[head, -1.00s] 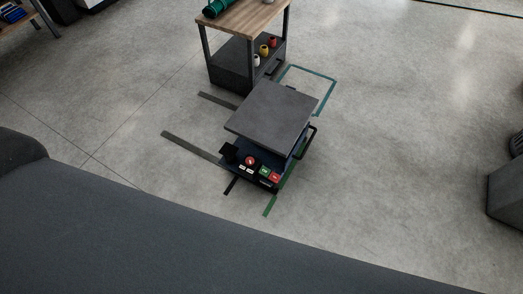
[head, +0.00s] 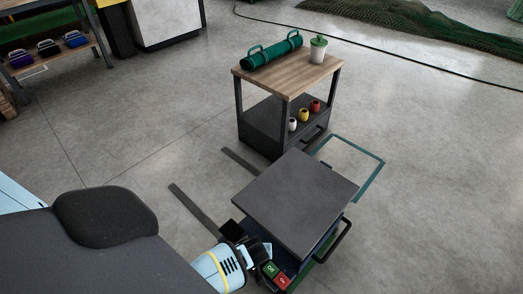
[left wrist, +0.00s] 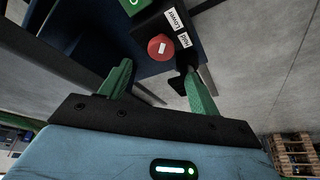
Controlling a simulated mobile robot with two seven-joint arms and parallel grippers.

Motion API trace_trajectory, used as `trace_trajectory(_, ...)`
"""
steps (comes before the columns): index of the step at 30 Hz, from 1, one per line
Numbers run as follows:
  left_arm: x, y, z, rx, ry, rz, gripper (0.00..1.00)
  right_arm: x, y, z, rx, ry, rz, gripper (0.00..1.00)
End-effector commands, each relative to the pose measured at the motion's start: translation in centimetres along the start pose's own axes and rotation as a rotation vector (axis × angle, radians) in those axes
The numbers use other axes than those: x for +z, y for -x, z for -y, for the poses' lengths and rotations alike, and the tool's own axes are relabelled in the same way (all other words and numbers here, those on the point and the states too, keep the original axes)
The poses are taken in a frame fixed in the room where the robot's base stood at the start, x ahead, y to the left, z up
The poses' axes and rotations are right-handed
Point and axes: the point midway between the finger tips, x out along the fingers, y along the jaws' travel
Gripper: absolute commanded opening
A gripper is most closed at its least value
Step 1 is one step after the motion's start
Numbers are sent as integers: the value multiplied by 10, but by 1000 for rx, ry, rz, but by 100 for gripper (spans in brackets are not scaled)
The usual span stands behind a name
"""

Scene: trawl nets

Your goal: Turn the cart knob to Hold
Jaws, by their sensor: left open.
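The cart (head: 295,200) has a dark grey flat top and a control panel at its near end. Its knob (left wrist: 161,47) is round and red with a white mark, and shows in the left wrist view. "Hold" (left wrist: 183,43) and "Lower" (left wrist: 176,19) labels sit beside it. I cannot tell which label the mark points to. In the head view my left gripper (head: 252,256) covers the knob. In the left wrist view my left gripper (left wrist: 160,82) is open, its green fingers apart on either side below the knob, with nothing between them. My right gripper is not in view.
A green button (head: 270,269) and a red button (head: 283,281) sit on the panel. A black handle (head: 335,240) sticks out at the cart's right. A wood-topped table (head: 285,72) with a green roll stands behind. The floor to the right is clear.

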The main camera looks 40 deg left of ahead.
Motion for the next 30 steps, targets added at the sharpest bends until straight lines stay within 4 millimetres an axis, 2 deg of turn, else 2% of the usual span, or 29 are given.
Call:
trace_trajectory(7,0,-8,0,-1,-2,1,62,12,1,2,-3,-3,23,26)
trace_trajectory(19,2,-63,0,-1,-3,2,62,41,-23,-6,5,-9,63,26)
trace_trajectory(24,1,-75,0,0,-3,1,62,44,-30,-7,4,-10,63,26)
trace_trajectory(30,0,-78,0,2,-2,0,62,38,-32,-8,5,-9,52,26)
